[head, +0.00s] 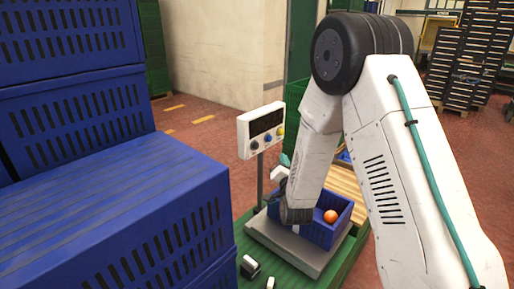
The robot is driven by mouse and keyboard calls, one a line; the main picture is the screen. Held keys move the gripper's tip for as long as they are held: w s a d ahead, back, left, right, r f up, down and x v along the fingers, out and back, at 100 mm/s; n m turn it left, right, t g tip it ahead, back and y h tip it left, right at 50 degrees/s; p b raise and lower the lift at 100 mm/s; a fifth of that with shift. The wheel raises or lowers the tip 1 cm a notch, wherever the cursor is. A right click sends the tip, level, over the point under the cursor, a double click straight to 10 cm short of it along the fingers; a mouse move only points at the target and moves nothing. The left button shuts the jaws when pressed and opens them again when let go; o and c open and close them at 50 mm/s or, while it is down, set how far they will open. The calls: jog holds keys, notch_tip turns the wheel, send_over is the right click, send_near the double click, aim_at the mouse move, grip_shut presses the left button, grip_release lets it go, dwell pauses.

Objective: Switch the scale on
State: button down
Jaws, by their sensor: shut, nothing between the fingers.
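The scale's white display box (260,130) stands on a thin post left of my arm. Its dark screen (266,122) shows no lit digits that I can make out. Below the screen is a row of buttons: a dark one (254,145), a blue one (267,138) and a yellow one (280,131). The scale's grey platform (274,238) carries a blue crate (318,235) with an orange (330,216) in it. My gripper (283,166) is small and partly hidden by my arm. It is shut and empty, just below and right of the display box, seemingly apart from the buttons.
Large stacked blue crates (110,215) fill the left side, close to the display box. A green surface (243,232) lies under the scale. Small black-and-white items (250,266) are on it in front. Wooden slats (345,184) lie behind my arm.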

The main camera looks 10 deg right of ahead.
aim_at(256, 146)
jog(key=shift+w+a, duration=0.1)
jog(key=w+a, duration=0.5)
jog(key=w, duration=0.2)
dwell(0.5)
dwell(1.9)
jog(key=shift+w+a, duration=0.25)
jog(key=shift+w, duration=0.05)
jog(key=shift+w+a, duration=0.35)
jog(key=shift+w, duration=0.1)
dwell(0.8)
jog(key=shift+s+d, duration=0.6)
jog(key=shift+s, duration=0.2)
